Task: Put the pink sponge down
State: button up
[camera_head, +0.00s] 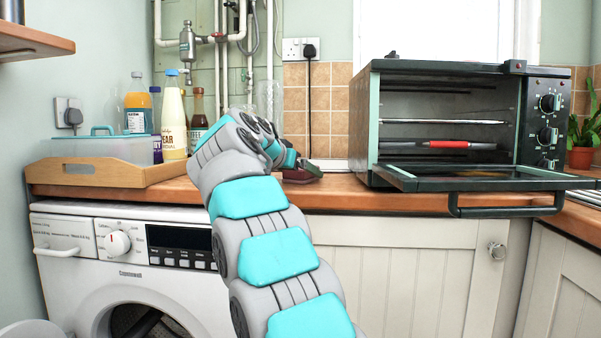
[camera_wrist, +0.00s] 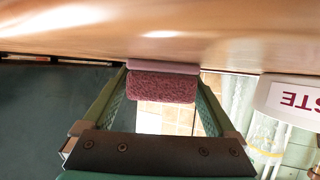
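The pink sponge (camera_wrist: 163,87) is between the two fingertips of my gripper (camera_wrist: 164,80) in the wrist view, with a finger against each end. It has a rough dark pink layer and a smoother pale pink one, the pale side facing the wooden counter (camera_wrist: 230,30). It is at or very close to the counter; I cannot tell whether it touches. In the head view, a small dark red piece (camera_head: 304,170) shows at counter level past my arm, left of the oven. My arm hides most of the gripper there.
A toaster oven (camera_head: 377,120) stands on the right with its door (camera_head: 480,178) lowered and a red-and-black object (camera_head: 440,145) inside. A wooden tray (camera_head: 100,178) holds a plastic box (camera_head: 115,147) and several bottles (camera_head: 173,120) on the left. A tiled wall (camera_head: 318,95) is behind.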

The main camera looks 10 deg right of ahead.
jog(key=shift+o, duration=0.4)
jog(key=shift+r, duration=0.1)
jog(key=shift+s+r, duration=0.1)
jog(key=shift+r, duration=0.05)
jog(key=v, duration=1.1)
jog(key=shift+s+a, duration=0.3)
jog(key=shift+a, duration=0.05)
